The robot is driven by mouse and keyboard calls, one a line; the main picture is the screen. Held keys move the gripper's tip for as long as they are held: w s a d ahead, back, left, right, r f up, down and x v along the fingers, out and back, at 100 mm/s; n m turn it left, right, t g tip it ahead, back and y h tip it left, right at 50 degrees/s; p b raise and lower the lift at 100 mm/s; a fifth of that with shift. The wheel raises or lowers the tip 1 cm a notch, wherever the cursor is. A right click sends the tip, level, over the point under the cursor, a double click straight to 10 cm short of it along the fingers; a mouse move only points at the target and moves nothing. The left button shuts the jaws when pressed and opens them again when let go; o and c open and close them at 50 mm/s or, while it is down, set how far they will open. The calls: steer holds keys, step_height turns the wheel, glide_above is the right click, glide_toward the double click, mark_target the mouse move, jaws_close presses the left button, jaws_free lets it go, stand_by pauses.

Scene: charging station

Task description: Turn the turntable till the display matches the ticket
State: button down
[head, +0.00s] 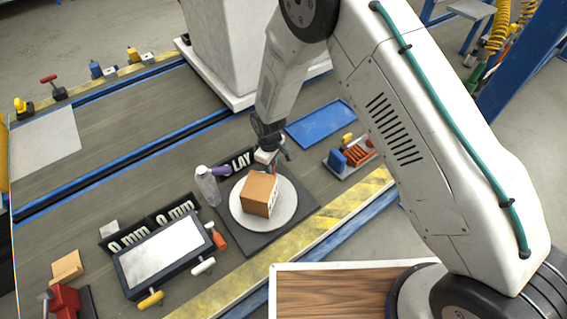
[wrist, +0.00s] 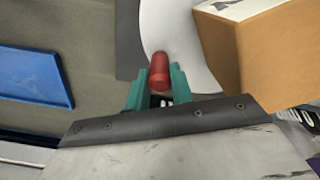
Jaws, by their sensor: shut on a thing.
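The turntable is a pale round disc (head: 262,225) on a dark square base (head: 302,214). A brown box (head: 258,196) with a white, marked side sits on the disc. My gripper (head: 272,165) is at the disc's far edge, behind the box. In the wrist view the teal fingers of my gripper (wrist: 157,88) are shut on a red peg (wrist: 159,72) at the rim of the disc (wrist: 178,28), and the box (wrist: 275,50) is close on the right. A black sign ending in "LAY" (head: 241,160) stands behind the turntable, partly hidden. I cannot make out a ticket.
A framed white panel (head: 163,254) and black "0 mm" signs (head: 128,239) are left of the turntable. A clear bottle (head: 208,187) stands close to its left. A blue tray (head: 321,123) and a parts tray (head: 350,156) lie behind and right.

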steer(key=shift+w+a+n, duration=0.2)
steer(key=shift+a+n, duration=1.1)
steer(key=shift+n, duration=0.2)
steer(key=shift+s+a+n, duration=0.1)
steer(key=shift+a+n, duration=1.1)
steer(key=shift+n, duration=0.2)
steer(key=shift+s+a+n, duration=0.2)
steer(key=shift+a+n, duration=0.25)
steer(key=shift+n, duration=0.15)
steer(key=shift+s+a+n, duration=0.15)
steer(key=shift+a+n, duration=0.3)
steer(key=shift+n, duration=0.15)
steer(key=shift+s+a+n, duration=0.25)
steer(key=shift+a+n, duration=0.2)
steer(key=shift+n, duration=0.1)
steer(key=shift+s+a+n, duration=0.2)
steer(key=shift+a+n, duration=0.2)
steer(key=shift+n, duration=0.15)
steer(key=shift+s+a, duration=0.1)
steer(key=c, duration=1.2)
jaws_free()
